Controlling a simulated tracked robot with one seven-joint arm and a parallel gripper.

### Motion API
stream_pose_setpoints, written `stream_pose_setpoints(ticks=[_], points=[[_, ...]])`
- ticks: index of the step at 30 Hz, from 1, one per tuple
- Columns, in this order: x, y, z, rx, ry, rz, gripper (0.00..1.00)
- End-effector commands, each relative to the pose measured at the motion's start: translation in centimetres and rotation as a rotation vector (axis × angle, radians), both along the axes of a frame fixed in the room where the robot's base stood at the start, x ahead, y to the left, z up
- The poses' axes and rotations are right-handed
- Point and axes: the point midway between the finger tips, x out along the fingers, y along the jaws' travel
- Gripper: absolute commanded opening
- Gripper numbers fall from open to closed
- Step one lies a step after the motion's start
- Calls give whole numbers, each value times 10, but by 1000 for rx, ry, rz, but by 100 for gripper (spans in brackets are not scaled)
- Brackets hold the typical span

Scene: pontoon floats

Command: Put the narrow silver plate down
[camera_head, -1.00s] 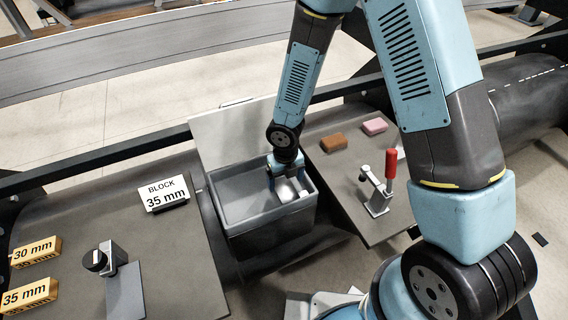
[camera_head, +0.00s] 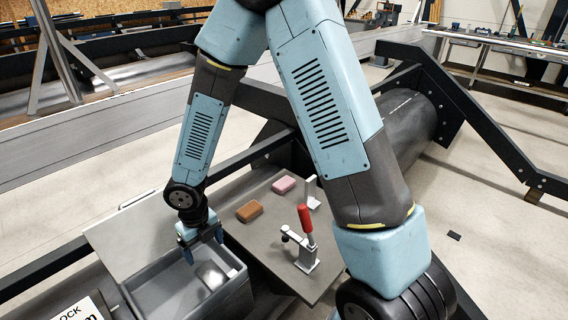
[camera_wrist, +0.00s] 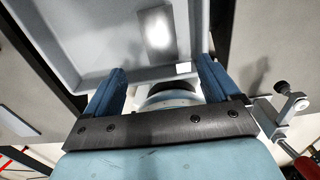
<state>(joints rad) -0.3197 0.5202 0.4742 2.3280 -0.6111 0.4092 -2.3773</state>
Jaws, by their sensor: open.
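A silver plate (camera_head: 211,274) lies flat on the floor of the grey bin (camera_head: 168,292), towards its right end. It also shows in the wrist view (camera_wrist: 157,30) as a bright, shiny rectangle beyond my fingertips. My gripper (camera_head: 205,247) is above the bin, just over and behind the plate in the head view. Its two blue fingers stand wide apart in the wrist view (camera_wrist: 161,68), with nothing between them. The plate is apart from both fingers.
Right of the bin, a grey table holds a brown block (camera_head: 249,211), a pink block (camera_head: 283,184) and a red-handled clamp (camera_head: 305,222). A pale panel (camera_head: 125,235) stands behind the bin. A partly cut-off label (camera_head: 82,311) is at lower left.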

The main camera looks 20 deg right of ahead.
Motion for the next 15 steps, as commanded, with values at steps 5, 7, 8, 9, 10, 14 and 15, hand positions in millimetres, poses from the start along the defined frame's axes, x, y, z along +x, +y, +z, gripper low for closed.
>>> stream_pose_setpoints(ticks=[5, 7, 8, 9, 10, 14, 15], points=[[13, -17, 21, -11, -38, -152, 89], [22, -30, 39, -16, -68, -282, 89], [26, -37, 47, -18, -82, -347, 89], [31, -47, 59, -17, -102, -440, 89], [35, -55, 69, -16, -118, -510, 89], [44, -86, 107, -1, -175, -814, 89], [46, -96, 118, 7, -192, -906, 89]])
